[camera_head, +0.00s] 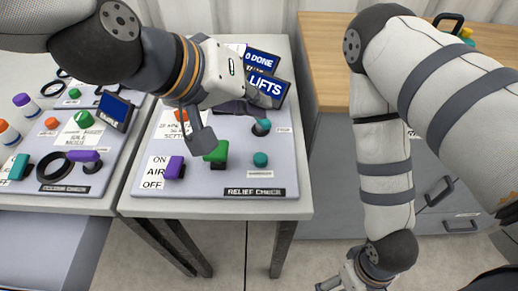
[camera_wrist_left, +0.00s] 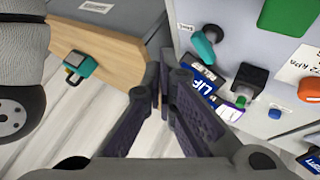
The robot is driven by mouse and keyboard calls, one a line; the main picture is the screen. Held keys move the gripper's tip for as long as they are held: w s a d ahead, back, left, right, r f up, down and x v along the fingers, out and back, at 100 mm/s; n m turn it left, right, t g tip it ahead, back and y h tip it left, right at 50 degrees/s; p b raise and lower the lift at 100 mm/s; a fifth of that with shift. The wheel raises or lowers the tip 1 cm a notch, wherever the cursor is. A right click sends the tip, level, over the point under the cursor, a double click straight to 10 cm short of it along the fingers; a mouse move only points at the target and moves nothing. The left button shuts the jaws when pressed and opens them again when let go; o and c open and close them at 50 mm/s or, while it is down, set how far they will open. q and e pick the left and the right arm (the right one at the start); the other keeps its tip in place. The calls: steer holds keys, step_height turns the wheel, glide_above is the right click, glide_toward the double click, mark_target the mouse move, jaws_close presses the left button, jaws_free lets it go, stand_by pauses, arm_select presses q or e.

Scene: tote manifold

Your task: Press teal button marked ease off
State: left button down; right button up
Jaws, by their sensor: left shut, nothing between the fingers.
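A round teal button (camera_head: 260,159) stands on the right of the grey relief check panel (camera_head: 290,178), with a small label in front too small to read. A teal knob also shows in the left wrist view (camera_wrist_left: 204,40), beside a small label. My left gripper (camera_head: 246,107) is above the back of the panel, shut and empty; its dark fingers (camera_wrist_left: 162,100) are together in the wrist view. My right gripper (camera_head: 350,283) hangs low at the bottom edge, its fingers unclear.
A green knob (camera_head: 217,152) and a purple switch (camera_head: 174,168) stand left of the round teal button. Blue screens (camera_head: 268,88) stand at the back. A second panel (camera_head: 60,200) is on the left.

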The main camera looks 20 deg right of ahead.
arm_select(q)
steer(key=b, duration=0.2)
glide_above(257, 156)
step_height(257, 156, down, 8)
steer(key=shift+r, duration=0.25)
steer(key=shift+f, duration=0.75)
arm_select(e)
steer(key=shift+s+f+g, duration=0.6)
steer(key=shift+s+f, duration=0.7)
steer(key=shift+f, duration=0.05)
arm_select(q)
steer(key=shift+f, duration=0.1)
steer(key=shift+f, duration=0.3)
steer(key=shift+f, duration=0.5)
arm_select(e)
steer(key=shift+s, duration=0.1)
arm_select(q)
steer(key=shift+r+p, duration=0.45)
steer(key=shift+r, duration=0.55)
arm_select(e)
steer(key=shift+w+r+t, duration=0.3)
steer(key=shift+w+r, duration=0.3)
steer(key=shift+w, duration=0.1)
